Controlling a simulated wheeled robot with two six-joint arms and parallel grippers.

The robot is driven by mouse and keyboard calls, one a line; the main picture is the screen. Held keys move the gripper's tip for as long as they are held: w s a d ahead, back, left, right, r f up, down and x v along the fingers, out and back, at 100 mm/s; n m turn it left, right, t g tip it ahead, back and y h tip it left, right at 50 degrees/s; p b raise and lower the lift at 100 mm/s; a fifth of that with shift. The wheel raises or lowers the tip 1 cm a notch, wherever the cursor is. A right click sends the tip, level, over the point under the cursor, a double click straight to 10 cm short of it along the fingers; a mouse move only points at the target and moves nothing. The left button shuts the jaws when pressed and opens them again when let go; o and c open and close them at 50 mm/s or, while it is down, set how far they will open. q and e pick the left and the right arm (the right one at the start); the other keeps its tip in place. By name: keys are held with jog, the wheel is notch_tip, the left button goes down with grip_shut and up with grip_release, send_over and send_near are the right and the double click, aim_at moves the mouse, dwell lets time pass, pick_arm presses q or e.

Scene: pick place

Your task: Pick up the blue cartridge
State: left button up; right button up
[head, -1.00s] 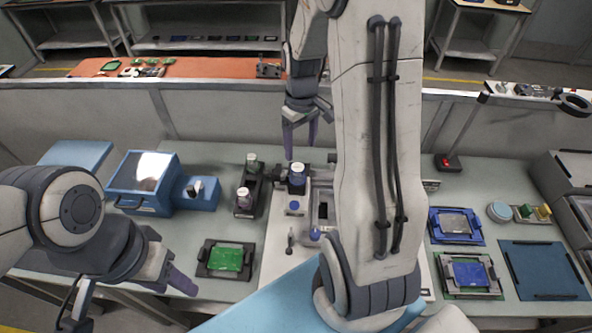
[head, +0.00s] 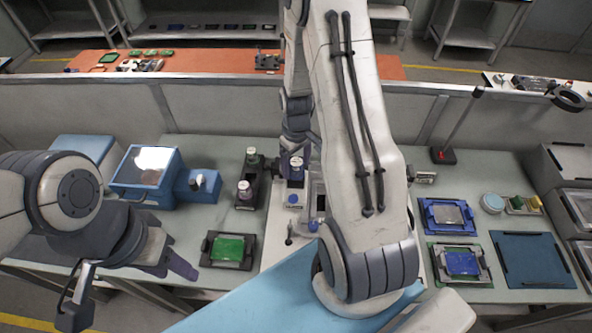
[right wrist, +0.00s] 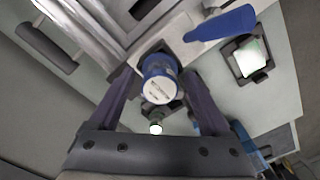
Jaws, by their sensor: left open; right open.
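The blue cartridge (head: 296,171), a short blue cylinder with a white printed top, stands upright in a fixture on the bench in the head view. In the right wrist view the blue cartridge (right wrist: 158,68) lies between the two fingers of my right gripper (right wrist: 160,80). My right gripper (head: 299,156) is open over the cartridge, with a finger on either side; I cannot tell whether they touch it. My left gripper (head: 181,266) is open and empty, low at the left, apart from the cartridge.
A dark rack with bottles (head: 247,190) stands left of the cartridge. A blue machine (head: 148,178) is farther left. A green board (head: 229,249) lies in front. Blue trays (head: 449,216) and a dark blue mat (head: 531,259) lie at the right.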

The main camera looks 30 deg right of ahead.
jog(key=shift+c, duration=0.3)
grip_shut()
jog(key=shift+r, duration=0.1)
